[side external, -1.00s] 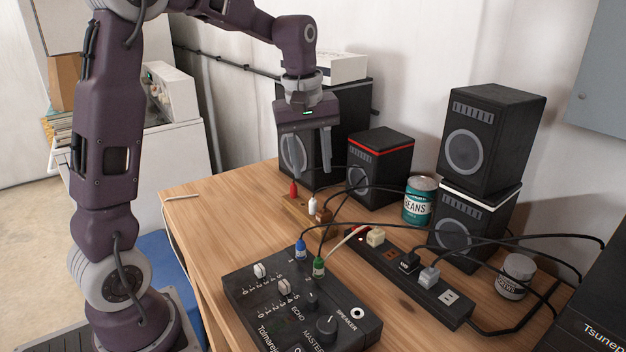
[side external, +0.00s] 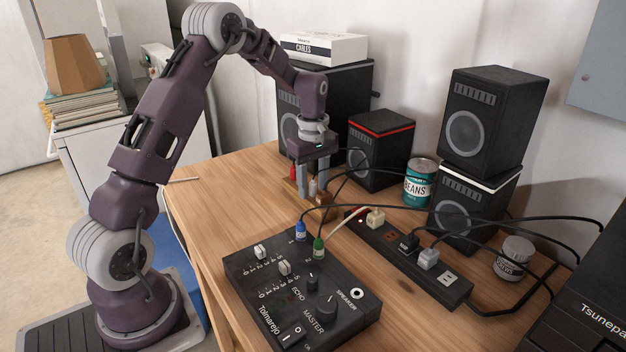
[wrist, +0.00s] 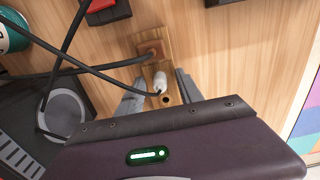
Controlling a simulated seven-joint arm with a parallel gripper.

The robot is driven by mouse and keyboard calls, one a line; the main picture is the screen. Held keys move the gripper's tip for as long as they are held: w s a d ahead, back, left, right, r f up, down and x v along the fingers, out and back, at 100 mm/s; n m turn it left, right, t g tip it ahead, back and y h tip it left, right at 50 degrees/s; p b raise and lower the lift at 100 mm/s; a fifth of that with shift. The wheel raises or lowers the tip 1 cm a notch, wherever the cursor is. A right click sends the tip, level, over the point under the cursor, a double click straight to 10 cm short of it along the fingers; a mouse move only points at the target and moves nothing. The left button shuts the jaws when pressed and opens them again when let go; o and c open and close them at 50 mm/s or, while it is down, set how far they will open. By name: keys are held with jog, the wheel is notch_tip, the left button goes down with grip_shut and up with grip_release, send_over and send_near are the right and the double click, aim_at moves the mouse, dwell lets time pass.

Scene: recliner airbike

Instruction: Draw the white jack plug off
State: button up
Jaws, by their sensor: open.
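The white jack plug (side external: 313,186) stands upright on a small wooden holder (side external: 288,188) on the bench. It also shows in the wrist view (wrist: 160,82), with a black cable running from it to the left. My gripper (side external: 313,191) points down over the holder, open, with one finger on each side of the white plug. In the wrist view the fingers (wrist: 158,95) appear apart from the plug. A dark hole shows in the holder beside the plug. A red plug (side external: 292,171) stands on the holder just left of my gripper.
A mixer (side external: 300,290) with blue and green plugs lies in front. A power strip (side external: 405,255), a beans can (side external: 420,183) and stacked speakers (side external: 470,215) stand to the right. A red-trimmed speaker (side external: 380,150) is close behind the gripper. Black cables cross nearby.

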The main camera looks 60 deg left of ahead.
aim_at(313, 183)
grip_shut()
jog(key=shift+r, duration=0.65)
dwell(0.4)
jog(key=shift+r, duration=1.2)
